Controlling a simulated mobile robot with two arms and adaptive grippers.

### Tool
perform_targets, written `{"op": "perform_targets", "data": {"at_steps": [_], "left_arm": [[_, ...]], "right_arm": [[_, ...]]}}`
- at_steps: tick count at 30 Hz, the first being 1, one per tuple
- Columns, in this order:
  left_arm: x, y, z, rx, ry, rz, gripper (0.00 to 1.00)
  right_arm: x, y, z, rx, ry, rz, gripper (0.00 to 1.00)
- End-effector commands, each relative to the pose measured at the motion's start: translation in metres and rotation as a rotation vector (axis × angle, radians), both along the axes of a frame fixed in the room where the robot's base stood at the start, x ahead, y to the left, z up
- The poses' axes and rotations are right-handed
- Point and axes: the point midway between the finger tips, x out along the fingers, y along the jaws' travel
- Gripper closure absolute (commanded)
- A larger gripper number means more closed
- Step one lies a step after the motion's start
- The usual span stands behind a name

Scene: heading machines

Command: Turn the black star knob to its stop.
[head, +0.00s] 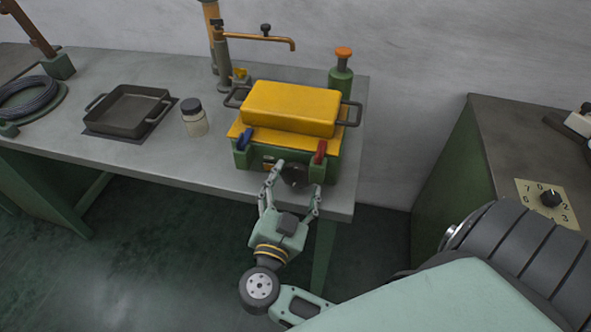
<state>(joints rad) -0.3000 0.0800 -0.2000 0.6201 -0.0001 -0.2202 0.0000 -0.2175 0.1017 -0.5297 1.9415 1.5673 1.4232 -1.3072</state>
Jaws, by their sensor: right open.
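The black star knob (293,175) sits on the front face of a green machine (252,159) with a yellow top. My right gripper (298,180) reaches up to it from the front, with its fingers apart on either side of the knob. The jaws are open. I cannot tell whether the fingers touch the knob. The fingers and their shadow hide part of it, so its turn angle is unclear. My left gripper is not in view.
A blue lever (244,139) and a red lever (320,151) flank the knob. A jar (194,118), a black pan (127,110) and a green bottle (341,76) stand on the grey bench (180,155).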

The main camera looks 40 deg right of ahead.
Motion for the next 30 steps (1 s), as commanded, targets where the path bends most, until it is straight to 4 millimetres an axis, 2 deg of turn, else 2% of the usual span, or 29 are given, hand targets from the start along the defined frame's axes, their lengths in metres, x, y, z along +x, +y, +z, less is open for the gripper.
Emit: {"op": "perform_targets", "data": {"at_steps": [11, 26, 30], "left_arm": [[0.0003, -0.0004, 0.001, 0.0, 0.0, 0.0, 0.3], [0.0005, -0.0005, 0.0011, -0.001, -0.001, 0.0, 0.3], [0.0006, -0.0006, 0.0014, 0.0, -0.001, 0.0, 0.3]], "right_arm": [[0.0059, -0.0068, -0.0001, 0.0, -0.001, 0.001, 0.3], [0.0054, -0.0068, -0.0005, 0.0, 0.0, -0.001, 0.73], [0.0052, -0.0069, -0.0006, 0.004, -0.003, -0.001, 0.73]]}}
